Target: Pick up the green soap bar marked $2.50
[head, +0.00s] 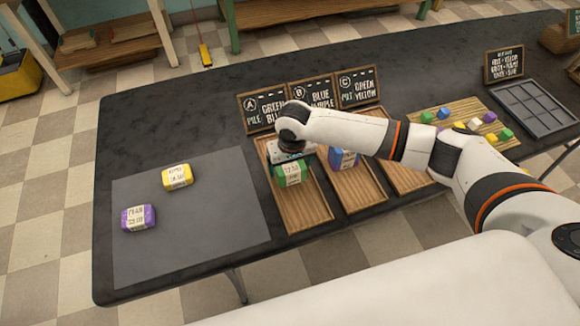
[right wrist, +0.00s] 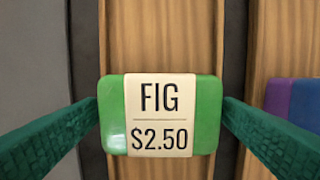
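The green soap bar (right wrist: 115,140) has a cream label reading FIG and $2.50. It lies on the leftmost wooden tray (head: 312,205), under sign A, and also shows in the head view (head: 291,175). My right gripper (head: 291,157) is directly above it, pointing down. In the right wrist view its two dark green fingers (right wrist: 161,112) stand at the bar's left and right ends, very close to it. They look open around the bar; I cannot tell whether they touch it. My left gripper is not in view.
A blue-purple bar (head: 344,159) lies on the middle tray (head: 362,192), close right of the gripper. A yellow bar (head: 177,177) and a purple bar (head: 138,217) lie on the grey mat (head: 215,220). Small coloured cubes (head: 459,126) and a dark grid tray (head: 533,106) are at right.

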